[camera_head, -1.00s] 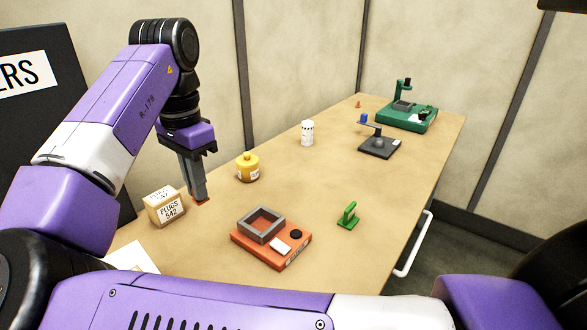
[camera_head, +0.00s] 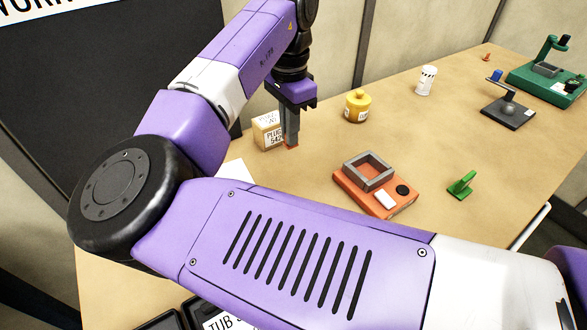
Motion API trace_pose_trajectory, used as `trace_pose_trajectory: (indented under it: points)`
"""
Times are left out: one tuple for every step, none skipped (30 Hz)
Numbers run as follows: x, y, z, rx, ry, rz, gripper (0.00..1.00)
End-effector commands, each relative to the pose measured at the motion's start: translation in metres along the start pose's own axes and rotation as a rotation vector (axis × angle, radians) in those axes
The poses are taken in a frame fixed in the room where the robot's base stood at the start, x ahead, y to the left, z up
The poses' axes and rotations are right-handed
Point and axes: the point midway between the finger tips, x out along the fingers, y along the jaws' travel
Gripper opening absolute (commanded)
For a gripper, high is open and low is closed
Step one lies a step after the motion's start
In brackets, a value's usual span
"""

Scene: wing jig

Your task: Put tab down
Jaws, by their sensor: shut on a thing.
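My gripper (camera_head: 291,146) points straight down above the far left part of the table, with its fingers together. A small orange-red piece (camera_head: 292,147), likely the tab, shows at the fingertips; most of it is hidden between them. The fingertips are close to the table top, but I cannot tell whether the piece touches it. The gripper is just right of a cardboard box (camera_head: 266,131) labelled for plugs.
An orange fixture (camera_head: 350,183) with a grey square frame stands right of the gripper. A yellow jar (camera_head: 357,106), white can (camera_head: 426,81), green piece (camera_head: 463,186), dark stand (camera_head: 508,112) and green fixture (camera_head: 545,85) stand further right. Bare table (camera_head: 430,135) lies between them.

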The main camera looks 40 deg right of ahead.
Motion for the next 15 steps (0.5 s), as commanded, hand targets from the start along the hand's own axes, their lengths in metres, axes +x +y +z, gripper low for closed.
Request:
trace_pose_trajectory:
  points:
    - [0.013, 0.001, 0.0, 0.0, 0.0, 0.003, 0.0]
    - [0.02, 0.001, 0.0, 0.0, 0.0, 0.002, 0.0]
    - [0.03, 0.001, 0.001, 0.0, -0.001, 0.003, 0.0]
    - [0.037, 0.001, 0.001, 0.0, 0.0, 0.002, 0.0]
    - [0.044, 0.001, 0.001, 0.0, -0.001, 0.002, 0.0]
    - [0.052, 0.0, 0.001, 0.0, 0.0, 0.001, 0.0]
    - [0.058, 0.001, 0.0, 0.0, 0.0, 0.002, 0.0]
    - [0.063, 0.001, 0.0, 0.0, 0.0, 0.002, 0.0]
    - [0.068, 0.001, 0.0, 0.001, 0.001, 0.001, 0.0]
    - [0.072, 0.001, 0.0, 0.001, 0.0, 0.001, 0.0]
    - [0.075, 0.0, 0.0, 0.0, 0.0, 0.001, 0.0]
    - [0.077, 0.0, 0.0, 0.0, 0.0, 0.0, 0.0]
    - [0.079, 0.0, 0.0, 0.0, 0.0, -0.001, 0.0]
    - [0.08, 0.0, 0.0, 0.0, 0.001, -0.001, 0.0]
    - [0.082, 0.0, 0.0, 0.0, 0.0, -0.001, 0.0]
